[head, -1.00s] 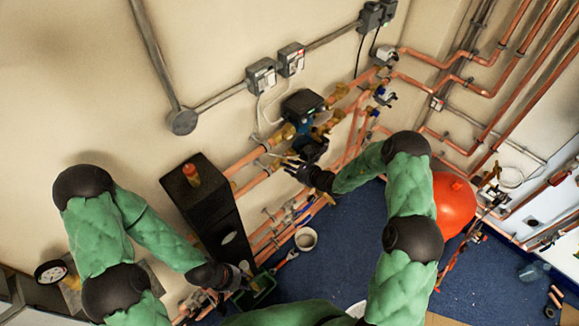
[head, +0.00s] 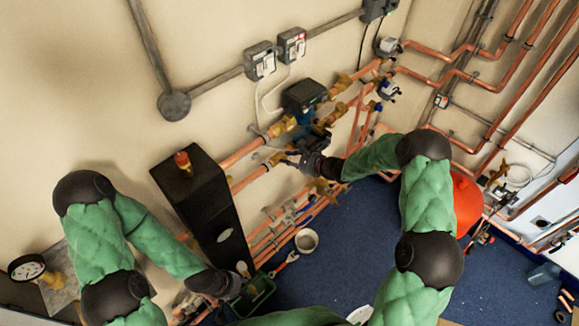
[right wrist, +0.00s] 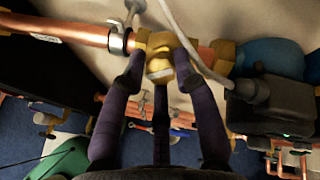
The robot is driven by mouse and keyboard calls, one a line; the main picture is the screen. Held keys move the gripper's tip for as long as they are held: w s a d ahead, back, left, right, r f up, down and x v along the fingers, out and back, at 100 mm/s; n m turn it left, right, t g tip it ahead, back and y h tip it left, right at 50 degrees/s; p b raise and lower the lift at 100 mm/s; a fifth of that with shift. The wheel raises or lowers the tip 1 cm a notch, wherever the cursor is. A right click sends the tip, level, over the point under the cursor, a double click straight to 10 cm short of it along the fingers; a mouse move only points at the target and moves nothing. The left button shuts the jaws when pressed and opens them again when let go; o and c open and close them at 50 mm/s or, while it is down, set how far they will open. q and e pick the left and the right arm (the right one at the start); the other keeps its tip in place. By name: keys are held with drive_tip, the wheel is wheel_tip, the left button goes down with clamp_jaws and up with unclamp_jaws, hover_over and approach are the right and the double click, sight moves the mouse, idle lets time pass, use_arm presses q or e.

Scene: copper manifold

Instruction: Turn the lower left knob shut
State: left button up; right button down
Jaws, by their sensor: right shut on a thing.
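The brass lower left knob (right wrist: 160,70) sits on a valve body on a copper pipe in the right wrist view. My right gripper (right wrist: 158,78) has its fingers around this knob and is shut on it. In the head view the right gripper (head: 291,157) is at the left end of the lower pipe run, below the pump, and its fingers hide most of the knob. My left gripper (head: 238,282) is low on the left, by a green crate (head: 258,294), away from the valves. Its fingers are too dark to read.
A black cabinet (head: 206,200) stands left of the pipes. A pump with a black box (head: 303,97) is above the right gripper. A grey cable (right wrist: 192,50) passes close to the knob. A red tank (head: 467,203) is at right. A white cup (head: 306,240) stands on the blue floor.

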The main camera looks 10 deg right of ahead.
drive_tip(key=n+g+b, duration=0.1)
drive_tip(key=n+b, duration=0.4)
drive_tip(key=shift+w+d+f, duration=0.1)
drive_tip(key=shift+r+n+g+b, duration=0.2)
drive_tip(key=shift+n+g+b, duration=0.1)
drive_tip(key=shift+n+b, duration=0.65)
drive_tip(key=shift+r, duration=0.1)
drive_tip(key=c, duration=1)
unclamp_jaws()
drive_tip(key=v, duration=1.2)
drive_tip(key=shift+d, duration=0.1)
